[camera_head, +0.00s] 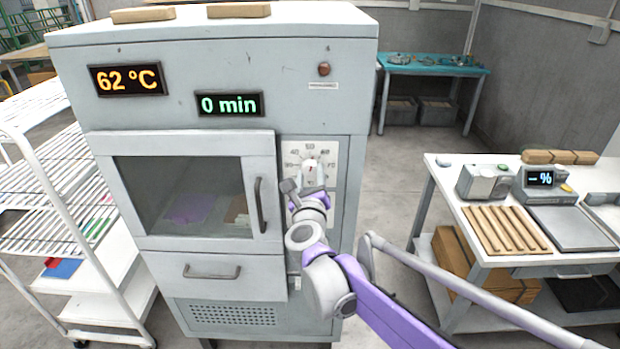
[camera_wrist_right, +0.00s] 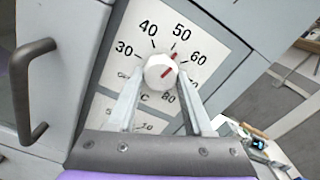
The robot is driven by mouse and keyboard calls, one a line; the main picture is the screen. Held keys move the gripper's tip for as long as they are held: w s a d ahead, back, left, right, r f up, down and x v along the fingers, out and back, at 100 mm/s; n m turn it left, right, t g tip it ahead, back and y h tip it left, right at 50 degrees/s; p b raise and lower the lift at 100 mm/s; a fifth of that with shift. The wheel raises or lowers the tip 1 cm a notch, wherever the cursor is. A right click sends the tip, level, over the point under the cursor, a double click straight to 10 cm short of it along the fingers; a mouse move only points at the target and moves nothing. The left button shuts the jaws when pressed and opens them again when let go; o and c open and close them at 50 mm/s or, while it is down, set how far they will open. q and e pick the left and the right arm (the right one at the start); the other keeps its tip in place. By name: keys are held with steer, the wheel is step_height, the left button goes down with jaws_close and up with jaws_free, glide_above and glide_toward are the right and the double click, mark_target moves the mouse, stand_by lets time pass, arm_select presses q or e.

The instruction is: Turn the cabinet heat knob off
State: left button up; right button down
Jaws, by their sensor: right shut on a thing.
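The grey cabinet (camera_head: 215,40) stands in front of me, with its window door closed. Its white round heat knob (camera_head: 309,167) sits on a white dial plate at the right of the front. The right wrist view shows the knob (camera_wrist_right: 160,72) with a red mark pointing up and right, roughly between 50 and 60. My right gripper (camera_head: 307,188) is at the knob, and its two fingers (camera_wrist_right: 162,84) are closed on the knob's sides. The lower dial numbers are partly hidden. The cabinet display (camera_head: 126,80) reads 62 °C. My left gripper is not in view.
The door handle (camera_head: 260,205) stands out just left of my right gripper. A timer display (camera_head: 229,104) reads 0 min. A white wire rack (camera_head: 45,180) stands at the left. A white bench (camera_head: 440,185) with a scale is at the right, with open floor behind.

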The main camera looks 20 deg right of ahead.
steer(key=n+b, duration=0.1)
steer(key=n, duration=0.3)
steer(key=shift+n, duration=0.3)
steer(key=n+b, duration=0.1)
steer(key=n, duration=0.3)
steer(key=shift+d+r+n, duration=0.1)
steer(key=shift+n, duration=0.2)
steer(key=n+b, duration=0.1)
steer(key=n, duration=0.3)
steer(key=shift+b, duration=0.4)
steer(key=n+b, duration=0.1)
steer(key=n, duration=0.4)
steer(key=shift+r, duration=0.15)
steer(key=n+b, duration=0.1)
steer(key=n, duration=0.5)
steer(key=shift+b, duration=0.3)
steer(key=n+b, duration=0.1)
steer(key=n, duration=0.4)
steer(key=shift+r, duration=0.1)
steer(key=shift+a+n, duration=0.2)
steer(key=shift+n, duration=0.2)
steer(key=shift+c, duration=1.5)
jaws_free()
